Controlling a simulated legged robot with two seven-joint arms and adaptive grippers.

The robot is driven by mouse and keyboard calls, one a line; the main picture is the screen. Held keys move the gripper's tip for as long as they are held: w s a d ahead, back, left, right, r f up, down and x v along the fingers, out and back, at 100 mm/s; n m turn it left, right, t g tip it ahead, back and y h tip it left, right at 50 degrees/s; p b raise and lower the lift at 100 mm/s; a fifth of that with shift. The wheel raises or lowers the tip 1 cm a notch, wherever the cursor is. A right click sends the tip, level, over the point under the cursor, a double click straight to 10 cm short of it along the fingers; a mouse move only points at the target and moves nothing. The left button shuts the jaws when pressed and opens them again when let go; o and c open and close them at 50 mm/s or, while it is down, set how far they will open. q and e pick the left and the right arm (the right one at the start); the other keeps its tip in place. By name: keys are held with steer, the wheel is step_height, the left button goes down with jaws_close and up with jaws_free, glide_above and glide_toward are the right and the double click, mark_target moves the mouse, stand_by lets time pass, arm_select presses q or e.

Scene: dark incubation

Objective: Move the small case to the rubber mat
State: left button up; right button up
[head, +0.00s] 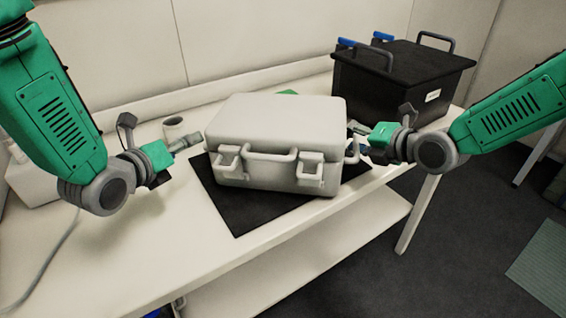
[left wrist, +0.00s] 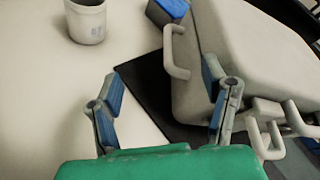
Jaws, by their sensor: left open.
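The small case (head: 275,130) is light grey, with latches and a front handle. It sits over a flat black mat (head: 238,215) on the white table, and the mat shows in front of it and at its left. My left gripper (head: 190,142) is open at the left end of the case. In the left wrist view, its fingers (left wrist: 165,100) are apart near the side handle (left wrist: 176,52), and one finger overlaps the case's side. My right gripper (head: 358,142) is at the right end of the case; its grip there is partly hidden.
A black lidded box (head: 395,85) with handles stands behind right on the table. A pale cup (head: 174,128) stands behind my left gripper. A green object (head: 287,92) shows behind the case. A ribbed grey-green mat (head: 540,262) lies at the far right. The front left tabletop is clear.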

steer(key=shift+a+r, duration=0.15)
steer(key=shift+a, duration=1.05)
steer(key=o, duration=1.1)
steer(key=shift+d, duration=0.85)
steer(key=shift+a, duration=0.45)
arm_select(q)
steer(key=shift+s+a, duration=0.45)
steer(key=shift+a, duration=0.4)
arm_select(e)
steer(key=shift+v, duration=3.95)
steer(key=shift+w+d, duration=0.1)
steer(key=shift+d, duration=0.05)
